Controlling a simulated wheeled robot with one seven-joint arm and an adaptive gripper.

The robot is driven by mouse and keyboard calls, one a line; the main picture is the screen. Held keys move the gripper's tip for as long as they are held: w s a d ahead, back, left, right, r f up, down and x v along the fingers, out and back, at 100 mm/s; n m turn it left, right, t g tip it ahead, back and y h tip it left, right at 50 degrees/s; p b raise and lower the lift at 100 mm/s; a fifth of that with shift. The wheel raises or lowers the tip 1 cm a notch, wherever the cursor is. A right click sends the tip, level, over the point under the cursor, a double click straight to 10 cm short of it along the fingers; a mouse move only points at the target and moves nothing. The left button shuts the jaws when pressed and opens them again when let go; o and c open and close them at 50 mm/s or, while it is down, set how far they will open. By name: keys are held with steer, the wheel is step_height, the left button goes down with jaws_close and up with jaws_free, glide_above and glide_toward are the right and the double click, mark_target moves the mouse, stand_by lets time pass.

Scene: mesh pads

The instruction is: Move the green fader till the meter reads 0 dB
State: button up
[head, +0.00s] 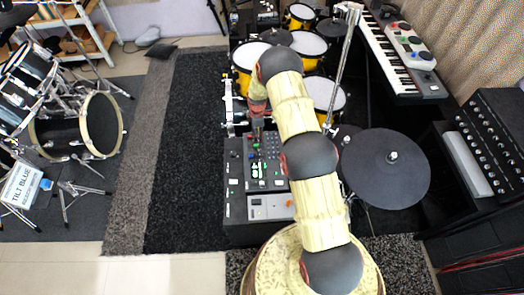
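A dark mixing console (233,205) stands on the carpet near the middle of the head view, partly hidden by my arm. Its panel carries small green pieces (256,168) among grey buttons. They are too small to tell which one is the green fader. No meter reading can be made out. My gripper (257,138) points down over the far part of the panel, close above the green pieces. Whether it touches any of them, and whether its fingers are open or shut, is too small to tell.
A yellow drum kit (250,55) stands just behind the console. A large black cymbal (385,180) is close to its right. A keyboard (385,50) and a black amplifier (490,130) line the right side. The dark carpet (185,150) left of the console is clear.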

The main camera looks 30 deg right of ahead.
mark_target(258, 145)
step_height(258, 145, down, 8)
steer(key=shift+a+r+b, duration=0.1)
steer(key=shift+a+b, duration=0.05)
steer(key=shift+b, duration=0.8)
steer(key=c, duration=0.3)
steer(key=c, duration=0.4)
jaws_close()
